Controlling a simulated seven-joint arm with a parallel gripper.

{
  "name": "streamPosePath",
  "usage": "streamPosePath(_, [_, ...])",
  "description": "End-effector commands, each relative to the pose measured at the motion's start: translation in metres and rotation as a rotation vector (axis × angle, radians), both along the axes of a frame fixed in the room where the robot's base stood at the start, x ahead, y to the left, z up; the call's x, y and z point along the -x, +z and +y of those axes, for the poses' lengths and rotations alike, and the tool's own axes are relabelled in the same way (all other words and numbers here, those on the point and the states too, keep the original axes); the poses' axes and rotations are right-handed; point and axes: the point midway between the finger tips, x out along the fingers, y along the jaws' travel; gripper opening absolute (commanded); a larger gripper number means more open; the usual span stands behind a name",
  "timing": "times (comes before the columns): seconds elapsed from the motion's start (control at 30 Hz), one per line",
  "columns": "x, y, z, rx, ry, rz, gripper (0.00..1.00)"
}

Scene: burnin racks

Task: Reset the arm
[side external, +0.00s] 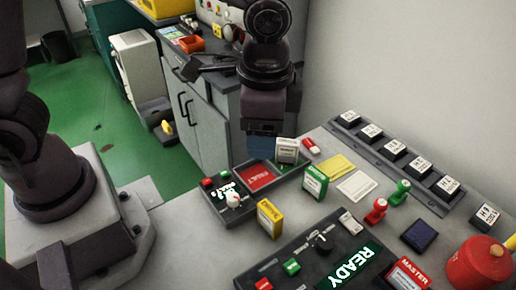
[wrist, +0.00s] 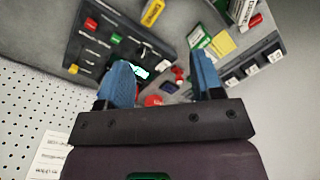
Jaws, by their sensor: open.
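My gripper (side external: 262,145) hangs low at the upper middle of the side view, its blue fingers pointing down. In the wrist view my gripper (wrist: 163,75) shows two blue fingers spread apart, with nothing between them. In the side view a white-labelled box (side external: 287,150) stands beside the fingers; I cannot tell whether they touch. A green box (side external: 315,181) and a yellow box (side external: 270,217) stand upright nearby on the grey bench.
A small panel with a red screen (side external: 256,177) lies below my gripper. A larger panel shows a lit READY screen (side external: 348,265). A rail of labelled black blocks (side external: 395,150) runs along the wall. A red canister (side external: 478,262) stands at the lower right.

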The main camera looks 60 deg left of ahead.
Motion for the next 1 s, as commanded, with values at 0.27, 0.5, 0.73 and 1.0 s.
streamPosePath(0.27, [0.053, 0.062, 0.091, 0.076, 0.374, -0.176, 0.6])
streamPosePath(0.5, [0.099, 0.088, 0.136, 0.189, 0.598, -0.338, 0.6])
streamPosePath(0.73, [0.111, 0.108, 0.152, 0.24, 0.663, -0.457, 0.6])
streamPosePath(1.0, [0.112, 0.111, 0.153, 0.24, 0.669, -0.468, 0.6])
